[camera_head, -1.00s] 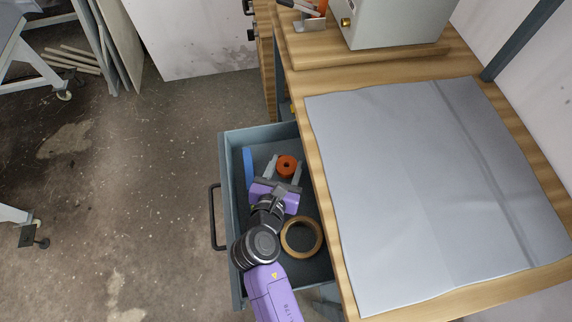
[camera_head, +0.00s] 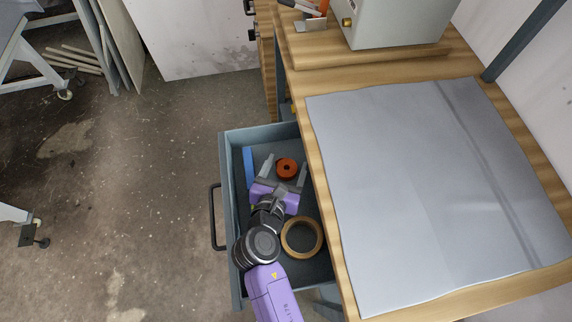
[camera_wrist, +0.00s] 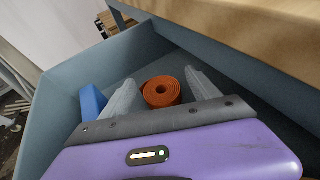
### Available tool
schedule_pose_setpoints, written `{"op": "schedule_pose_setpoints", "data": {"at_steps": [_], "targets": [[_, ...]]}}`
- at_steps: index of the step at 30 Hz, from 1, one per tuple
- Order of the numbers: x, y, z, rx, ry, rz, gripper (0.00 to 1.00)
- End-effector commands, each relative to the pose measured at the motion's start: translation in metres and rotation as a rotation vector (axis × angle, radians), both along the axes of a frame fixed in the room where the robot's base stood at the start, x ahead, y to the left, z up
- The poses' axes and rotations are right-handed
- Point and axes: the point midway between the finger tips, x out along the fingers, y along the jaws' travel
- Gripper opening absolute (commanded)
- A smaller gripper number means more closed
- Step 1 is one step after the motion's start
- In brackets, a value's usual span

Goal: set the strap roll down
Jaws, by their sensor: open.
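The strap roll, a small orange coil (camera_head: 287,168), lies in the open drawer (camera_head: 234,256). Whether the roll touches the right finger is hard to tell in the wrist view. The underside of the roll is hidden.
A tan tape ring (camera_head: 302,238) lies in the drawer right of my arm. A blue item (camera_head: 248,167) lies along the drawer's left wall, also seen in the wrist view (camera_wrist: 92,102). The bench top (camera_head: 329,215) with a grey sheet (camera_head: 430,190) overhangs at right.

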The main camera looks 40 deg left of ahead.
Motion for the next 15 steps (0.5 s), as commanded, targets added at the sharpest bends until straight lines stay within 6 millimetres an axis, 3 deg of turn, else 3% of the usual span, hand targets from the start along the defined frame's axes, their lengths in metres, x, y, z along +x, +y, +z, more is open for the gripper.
{"op": "schedule_pose_setpoints", "data": {"at_steps": [1,4,15], "targets": [[-0.003,-0.006,-0.009,-0.022,0.012,-0.002,0.71],[-0.004,-0.006,0.002,-0.022,0.012,-0.002,0.71],[-0.070,-0.033,0.034,-0.013,0.007,0.002,0.71]]}}
